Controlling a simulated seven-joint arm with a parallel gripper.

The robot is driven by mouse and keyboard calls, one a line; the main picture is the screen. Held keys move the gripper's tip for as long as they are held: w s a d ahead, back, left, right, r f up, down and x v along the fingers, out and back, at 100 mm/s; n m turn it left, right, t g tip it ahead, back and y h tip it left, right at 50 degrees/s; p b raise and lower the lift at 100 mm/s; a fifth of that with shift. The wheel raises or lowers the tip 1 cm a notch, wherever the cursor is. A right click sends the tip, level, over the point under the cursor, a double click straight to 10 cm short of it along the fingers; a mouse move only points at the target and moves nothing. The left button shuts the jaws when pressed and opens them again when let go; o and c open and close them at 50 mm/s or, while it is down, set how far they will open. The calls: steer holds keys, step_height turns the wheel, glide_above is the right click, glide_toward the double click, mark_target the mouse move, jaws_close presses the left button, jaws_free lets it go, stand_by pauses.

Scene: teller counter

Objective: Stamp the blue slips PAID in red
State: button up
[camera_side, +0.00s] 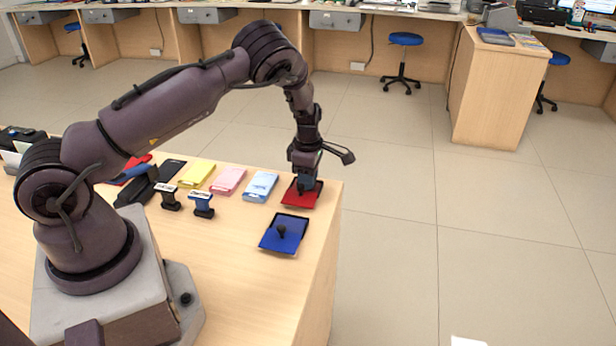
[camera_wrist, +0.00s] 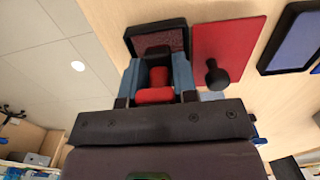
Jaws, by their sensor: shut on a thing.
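My gripper (camera_side: 305,182) is shut on a stamp with a red and black handle (camera_wrist: 154,94), seen between the fingers in the wrist view. The stamp is at the dark-framed red ink pad (camera_wrist: 160,38); I cannot tell whether its face touches the pad. A red panel with a black knob (camera_wrist: 228,42) lies beside the pad, and red also shows below my gripper in the side view (camera_side: 296,199). The blue slips (camera_side: 261,186) lie left of it. Two other stamps, one black-handled (camera_side: 169,200) and one blue-handled (camera_side: 202,207), stand on the counter.
A blue pad with a black knob (camera_side: 284,234) lies near the counter's right edge. Pink slips (camera_side: 228,181) and yellow slips (camera_side: 196,175) lie left of the blue ones. Dark items crowd the counter's left. The front middle of the counter (camera_side: 245,280) is clear.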

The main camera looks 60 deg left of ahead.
steer(key=shift+s+f, duration=0.1)
steer(key=shift+r, duration=3.05)
steer(key=s+a+r+n, duration=0.1)
steer(key=s+a+r, duration=0.1)
steer(key=s+a, duration=0.25)
glide_above(264, 181)
steer(key=shift+d+f+m, duration=0.15)
steer(key=shift+f+m, duration=0.05)
steer(key=shift+m, duration=0.1)
steer(key=shift+f, duration=3.05)
steer(key=shift+f, duration=0.6)
